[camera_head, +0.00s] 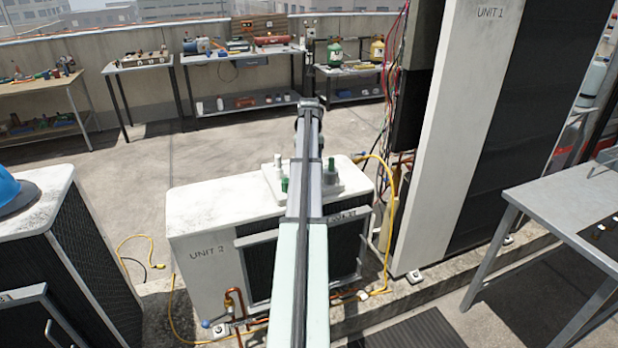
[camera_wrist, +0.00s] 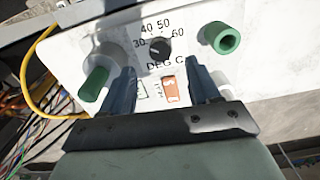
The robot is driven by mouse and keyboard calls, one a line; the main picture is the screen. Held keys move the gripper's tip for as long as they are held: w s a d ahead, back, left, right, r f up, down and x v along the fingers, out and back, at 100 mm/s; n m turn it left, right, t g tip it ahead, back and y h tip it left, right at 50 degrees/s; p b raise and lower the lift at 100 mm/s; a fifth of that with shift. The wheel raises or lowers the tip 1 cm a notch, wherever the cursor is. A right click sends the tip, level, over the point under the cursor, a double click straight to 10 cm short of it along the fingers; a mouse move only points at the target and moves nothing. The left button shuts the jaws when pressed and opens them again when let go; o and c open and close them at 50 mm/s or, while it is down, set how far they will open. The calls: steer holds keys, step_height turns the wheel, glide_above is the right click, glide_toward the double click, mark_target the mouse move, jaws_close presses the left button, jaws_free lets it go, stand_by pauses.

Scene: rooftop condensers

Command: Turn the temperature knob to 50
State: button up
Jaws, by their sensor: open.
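The temperature knob (camera_wrist: 160,49) is small, round and dark, on a white panel (camera_wrist: 262,62) marked 30, 40, 50, 60 and DEG C. A faint light mark shows on its left part, but its exact setting is too small to tell. My gripper (camera_wrist: 160,66) is open and empty in the wrist view, its two dark fingers apart on the near side of the knob, not visibly touching it. In the head view, the panel (camera_head: 348,184) sits on top of Unit 2 (camera_head: 200,210); my arm covers its middle and hides the knob.
An orange switch (camera_wrist: 170,90) lies between the fingers. A yellow hose (camera_head: 392,190) runs beside Unit 2. The tall Unit 1 cabinet (camera_head: 440,140) stands right.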

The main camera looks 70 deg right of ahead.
step_height(320, 180, down, 6)
steer(key=shift+f, duration=0.25)
steer(key=shift+c, duration=0.4)
steer(key=c, duration=1)
steer(key=shift+o, duration=0.2)
